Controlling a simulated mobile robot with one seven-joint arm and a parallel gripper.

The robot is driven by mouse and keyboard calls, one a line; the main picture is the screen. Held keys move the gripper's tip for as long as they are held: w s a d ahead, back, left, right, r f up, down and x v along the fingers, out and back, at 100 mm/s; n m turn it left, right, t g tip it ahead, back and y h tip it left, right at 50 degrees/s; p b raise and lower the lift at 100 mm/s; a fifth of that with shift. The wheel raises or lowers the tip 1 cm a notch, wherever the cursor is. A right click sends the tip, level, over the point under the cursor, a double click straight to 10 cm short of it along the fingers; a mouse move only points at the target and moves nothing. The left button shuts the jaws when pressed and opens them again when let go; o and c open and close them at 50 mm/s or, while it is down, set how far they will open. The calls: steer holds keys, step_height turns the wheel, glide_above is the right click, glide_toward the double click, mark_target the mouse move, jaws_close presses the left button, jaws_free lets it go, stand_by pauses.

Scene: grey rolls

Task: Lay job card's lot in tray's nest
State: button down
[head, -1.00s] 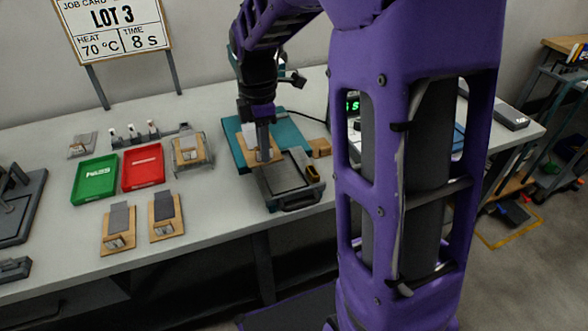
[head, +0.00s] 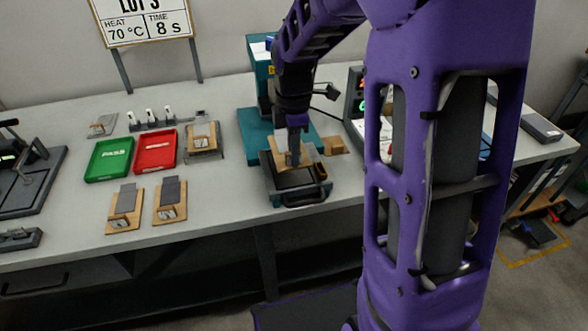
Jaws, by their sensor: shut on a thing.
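The job card (head: 143,18) stands at the back left; it reads LOT 3, 70 °C and 8 s, its top cut off in the head view. My gripper (head: 294,155) is shut on a wooden board (head: 278,153), the lot. It holds the board over the back part of the dark tray (head: 318,192) at the front of the teal press (head: 252,122). The board and my gripper hide part of the tray and its nest. I cannot tell whether the board touches the tray.
Two wooden boards with grey pieces (head: 124,203) (head: 170,200) lie at the front left. Another board (head: 203,138) sits on a stand behind. A green PASS tray (head: 109,160) and a red tray (head: 155,151) lie between. A small wooden block (head: 334,145) is right of the press.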

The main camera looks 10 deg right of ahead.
mark_target(294, 180)
step_height(294, 180, down, 5)
steer(key=shift+r+b, duration=0.1)
steer(key=shift+b, duration=0.3)
steer(key=c, duration=0.9)
jaws_free()
steer(key=shift+f, duration=0.2)
steer(key=shift+o, duration=0.2)
step_height(294, 180, up, 12)
steer(key=shift+r+p, duration=0.2)
steer(key=shift+p, duration=0.95)
